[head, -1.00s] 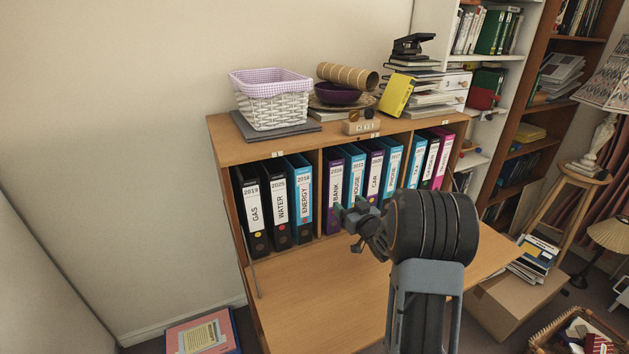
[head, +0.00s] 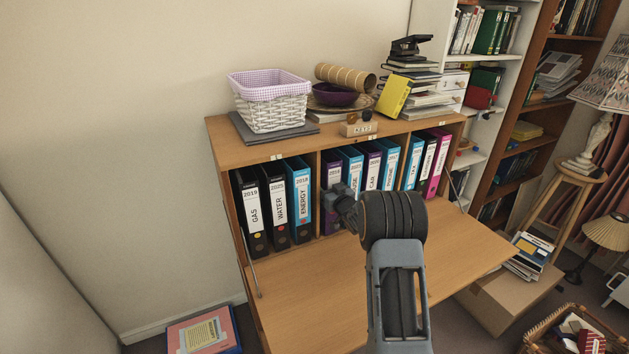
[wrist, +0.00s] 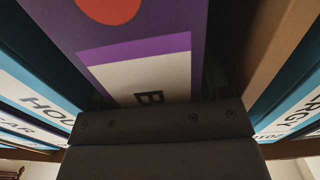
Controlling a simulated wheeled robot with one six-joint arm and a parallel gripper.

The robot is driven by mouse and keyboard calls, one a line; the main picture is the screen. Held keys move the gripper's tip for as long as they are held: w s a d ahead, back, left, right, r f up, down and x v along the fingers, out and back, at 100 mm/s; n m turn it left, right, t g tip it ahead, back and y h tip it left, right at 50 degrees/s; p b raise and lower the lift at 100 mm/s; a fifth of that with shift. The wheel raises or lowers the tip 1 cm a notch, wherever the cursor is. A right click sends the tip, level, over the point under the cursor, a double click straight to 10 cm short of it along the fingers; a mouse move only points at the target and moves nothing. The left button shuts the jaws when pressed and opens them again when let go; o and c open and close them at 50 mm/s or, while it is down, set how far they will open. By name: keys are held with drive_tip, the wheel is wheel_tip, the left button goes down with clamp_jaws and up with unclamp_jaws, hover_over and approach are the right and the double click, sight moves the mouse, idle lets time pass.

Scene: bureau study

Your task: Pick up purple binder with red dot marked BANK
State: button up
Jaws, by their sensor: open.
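The purple BANK binder (head: 332,173) stands upright in the cubby row, just right of the wooden divider. My gripper (head: 334,197) is in front of it and covers the middle of its spine. In the wrist view the binder's purple spine (wrist: 206,30) fills the upper middle, upside down, with a red dot (wrist: 108,10) and a pale label showing a "B". A dark gripper part (wrist: 160,120) crosses below and hides the rest of the label. My gripper is open. I cannot tell whether it touches the binder.
A blue HOUSE binder (head: 352,163) stands close right of it. A divider and the blue ENERGY binder (head: 301,200) are on the left. The fold-down desk surface (head: 310,275) is clear. A white basket (head: 270,105) and a wooden block calendar (head: 359,129) stand on top.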

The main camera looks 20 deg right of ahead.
drive_tip(key=shift+w, duration=0.15)
drive_tip(key=c, duration=1.2)
drive_tip(key=shift+r, duration=0.15)
drive_tip(key=shift+c, duration=0.3)
drive_tip(key=shift+r, duration=0.15)
